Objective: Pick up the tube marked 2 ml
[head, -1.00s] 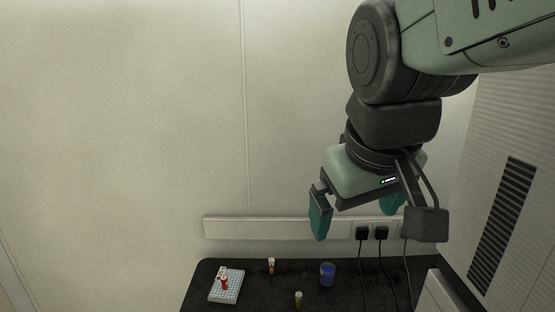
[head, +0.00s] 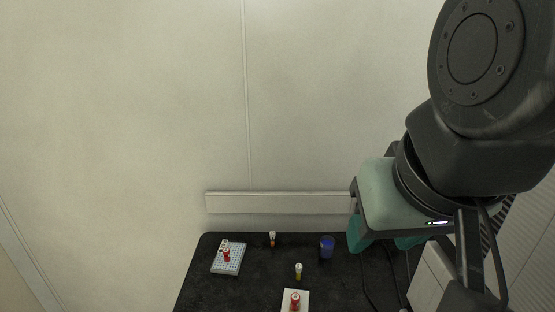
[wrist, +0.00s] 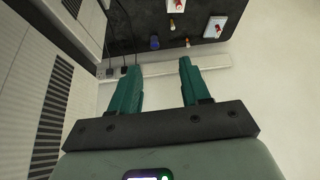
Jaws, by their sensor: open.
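Several small tubes stand on the black table, and their markings are too small to read, so I cannot tell which is marked 2 ml. A red tube (head: 226,256) is on a light rack (head: 232,266) at the left. An orange tube with a pale top (head: 272,240) stands at the back. A yellow tube (head: 298,271) stands near the middle. Another red tube (head: 295,299) is on a white pad (head: 287,306) at the front. My gripper (head: 383,243) is open and empty, right of the tubes; its fingers also show in the wrist view (wrist: 159,66).
A blue cup (head: 327,247) stands at the back right of the black table (head: 215,292), between the tubes and my gripper. A white wall rail (head: 280,202) runs behind the table. Dark cables (head: 368,285) lie at the right.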

